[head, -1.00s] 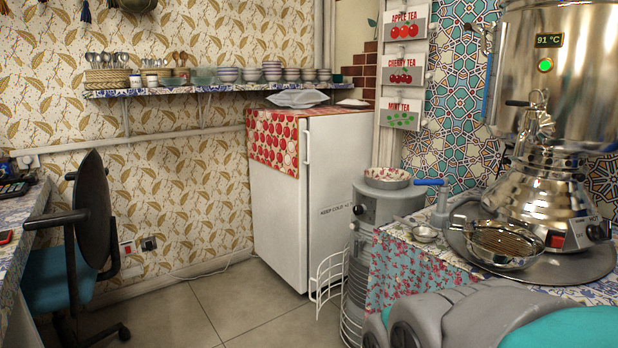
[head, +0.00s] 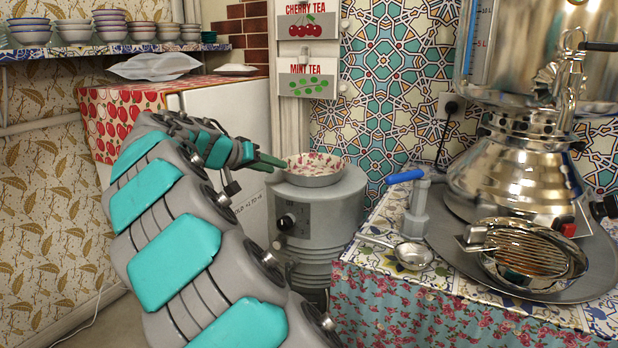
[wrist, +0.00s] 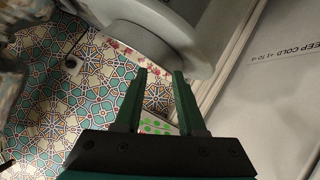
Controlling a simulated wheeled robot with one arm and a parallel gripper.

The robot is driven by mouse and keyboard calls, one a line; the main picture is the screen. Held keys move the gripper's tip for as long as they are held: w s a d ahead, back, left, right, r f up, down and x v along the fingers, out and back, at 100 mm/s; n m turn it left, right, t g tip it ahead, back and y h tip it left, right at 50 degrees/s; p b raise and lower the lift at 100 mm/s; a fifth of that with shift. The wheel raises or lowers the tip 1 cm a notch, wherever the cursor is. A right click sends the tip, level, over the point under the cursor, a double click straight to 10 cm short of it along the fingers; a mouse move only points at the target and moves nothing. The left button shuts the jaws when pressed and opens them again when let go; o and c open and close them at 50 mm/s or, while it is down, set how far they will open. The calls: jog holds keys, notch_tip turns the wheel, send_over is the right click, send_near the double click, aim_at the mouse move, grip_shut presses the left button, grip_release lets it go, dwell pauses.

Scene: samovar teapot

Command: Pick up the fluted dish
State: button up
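The fluted dish (head: 315,180) is a shallow metal dish with a pink floral inside. It sits upright on top of a grey cylindrical unit (head: 318,215) in the head view. My gripper (head: 284,164) is level with the dish, at the left side of its rim; I cannot tell whether it touches. In the wrist view my gripper (wrist: 159,73) is open, its two green fingers apart with nothing between them. A strip of the floral dish (wrist: 122,46) shows just beyond the fingertips there, partly cut off by its own metal side.
A white fridge (head: 238,120) stands left of the unit, close to my arm. The patterned tile wall (head: 385,80) is behind.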

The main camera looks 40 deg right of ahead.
jog(key=shift+m+t+h, duration=0.4)
jog(key=shift+t+h, duration=0.2)
jog(key=shift+w+d+f, duration=0.1)
jog(key=shift+w+d, duration=0.55)
jog(key=shift+w, duration=0.45)
jog(key=shift+w+d+f, duration=0.15)
jog(key=shift+w+d, duration=0.45)
jog(key=shift+w, duration=0.45)
jog(key=shift+w+d+f, duration=0.1)
jog(key=shift+w+d, duration=0.55)
jog(key=shift+w, duration=0.45)
jog(key=p+x, duration=0.1)
jog(key=x, duration=0.3)
jog(key=shift+d+f, duration=0.25)
jog(key=shift+d, duration=0.05)
grip_shut()
